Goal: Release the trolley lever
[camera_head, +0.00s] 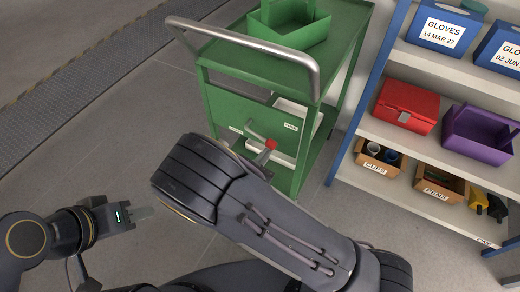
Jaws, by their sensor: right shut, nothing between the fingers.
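The green trolley (240,108) stands ahead with its grey tubular handle (250,42) at the top. On its near side is a grey metal lever (256,131) with a red end (271,144). My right arm crosses the middle of the view and hides most of my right gripper (263,158). Its shut fingertips show close by the red end; I cannot tell whether they touch it. My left gripper (142,212) is low at the left, over the floor, away from the trolley. Its fingers are seen edge-on, and their opening is unclear.
A green bin (289,27) sits on the trolley's top. A shelf rack (352,128) at the right holds blue glove boxes, a red case (406,106), a purple bin (478,135) and cardboard boxes. Grey floor (120,120) at the left is clear.

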